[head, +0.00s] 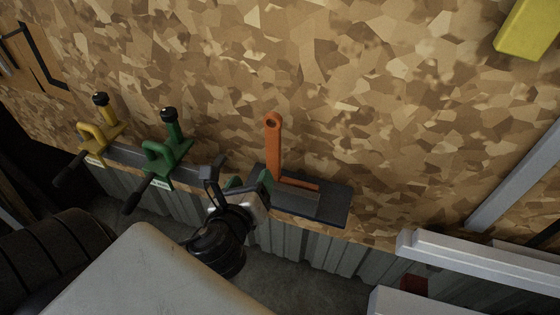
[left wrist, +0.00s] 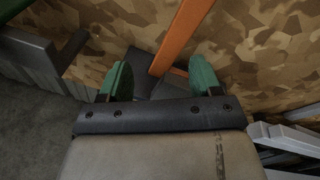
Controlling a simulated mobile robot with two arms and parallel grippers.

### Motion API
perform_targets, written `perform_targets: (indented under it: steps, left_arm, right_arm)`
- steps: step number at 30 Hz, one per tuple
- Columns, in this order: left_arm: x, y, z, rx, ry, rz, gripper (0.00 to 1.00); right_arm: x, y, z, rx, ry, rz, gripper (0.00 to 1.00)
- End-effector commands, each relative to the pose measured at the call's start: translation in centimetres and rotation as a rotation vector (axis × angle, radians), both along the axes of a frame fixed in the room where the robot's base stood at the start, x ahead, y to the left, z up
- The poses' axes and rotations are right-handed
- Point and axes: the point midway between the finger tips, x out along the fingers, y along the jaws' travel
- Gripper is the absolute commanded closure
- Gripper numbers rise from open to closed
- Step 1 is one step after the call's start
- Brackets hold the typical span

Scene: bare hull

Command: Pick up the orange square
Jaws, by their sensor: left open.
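The orange square (head: 274,150) has a long upright arm with a hole at its top and a shorter arm at its foot. It rests at a dark grey holder (head: 335,205) on the edge of the wood-chip board. My left gripper (head: 240,181) is just left of the square's foot in the head view, open and empty. In the left wrist view the square (left wrist: 182,35) shows beyond and between the spread green fingers (left wrist: 160,78), with its foot partly hidden. My right gripper is not in view.
A green clamp (head: 168,150) and a yellow clamp (head: 95,137) stand left of my left gripper. A yellow object (head: 528,28) is at the upper right. Pale metal rails (head: 465,255) lie at lower right. The board behind the square is clear.

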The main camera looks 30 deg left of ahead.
Motion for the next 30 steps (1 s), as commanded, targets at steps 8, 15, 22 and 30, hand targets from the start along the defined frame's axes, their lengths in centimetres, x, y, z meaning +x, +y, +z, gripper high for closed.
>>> perform_targets:
  steps: [8,15,22,30]
  left_arm:
    - [1.0,-0.9,3.6,0.475,-0.066,-0.136,0.36]
    - [3.7,-0.3,3.4,0.496,-0.073,-0.139,0.36]
    - [6.0,0.2,3.7,0.492,-0.066,-0.139,0.36]
    - [8.7,1.1,4.3,0.492,-0.063,-0.136,0.36]
  right_arm:
    - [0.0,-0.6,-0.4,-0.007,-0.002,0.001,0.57]
    - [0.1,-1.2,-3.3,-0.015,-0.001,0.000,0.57]
    - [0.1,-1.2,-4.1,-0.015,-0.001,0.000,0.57]
    - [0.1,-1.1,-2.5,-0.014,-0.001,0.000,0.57]
